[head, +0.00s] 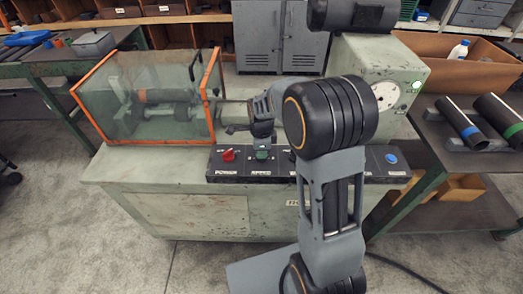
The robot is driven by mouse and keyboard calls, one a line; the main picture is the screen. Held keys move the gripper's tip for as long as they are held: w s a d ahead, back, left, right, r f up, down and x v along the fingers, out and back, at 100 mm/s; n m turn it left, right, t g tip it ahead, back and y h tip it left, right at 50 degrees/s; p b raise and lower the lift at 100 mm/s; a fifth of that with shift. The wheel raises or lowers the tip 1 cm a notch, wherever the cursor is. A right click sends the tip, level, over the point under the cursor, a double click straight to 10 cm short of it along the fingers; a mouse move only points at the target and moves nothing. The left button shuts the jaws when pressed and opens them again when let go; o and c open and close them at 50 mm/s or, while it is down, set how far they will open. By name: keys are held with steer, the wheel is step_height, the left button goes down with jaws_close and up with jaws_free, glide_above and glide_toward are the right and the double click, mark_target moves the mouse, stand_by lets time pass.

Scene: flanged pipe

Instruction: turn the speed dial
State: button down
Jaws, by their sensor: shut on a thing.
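The control panel (236,174) is a dark strip along the front of a pale green machine. A green dial (262,155) stands on it above a small white label too blurred to read surely. A red knob (228,156) is to its left, and a blue button (391,158) is at the right end. My gripper (262,143) points down over the green dial and is shut on it, hiding its upper part. My arm covers the panel's middle right.
A clear guard with an orange frame (92,122) covers the rollers at left. Pipes (459,122) lie on the right bench. Grey floor (130,265) is open in front.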

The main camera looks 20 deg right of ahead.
steer(key=shift+m, duration=0.5)
steer(key=c, duration=1.2)
jaws_free()
steer(key=shift+o, duration=0.2)
step_height(320, 180, up, 14)
steer(key=shift+p, duration=0.45)
